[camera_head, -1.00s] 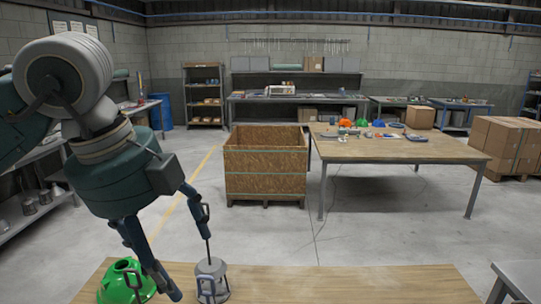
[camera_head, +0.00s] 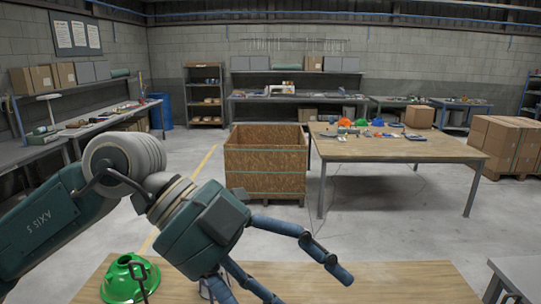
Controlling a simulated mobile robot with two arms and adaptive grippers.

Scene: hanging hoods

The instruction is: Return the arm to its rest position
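My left arm comes in from the left. Its gripper (camera_head: 308,288) hangs low over the near wooden table (camera_head: 380,285), with its blue fingers spread apart and nothing seen between them. A green hood (camera_head: 128,282) with a dark wire hook stands on the near table, to the left of the gripper. A grey hood is almost wholly hidden behind the gripper. My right gripper is not in view.
A wooden crate (camera_head: 265,185) stands on the floor beyond the near table. A larger table (camera_head: 400,150) at the right holds orange, blue and green items. Stacked cardboard boxes (camera_head: 505,145) stand far right. Open floor lies between the tables.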

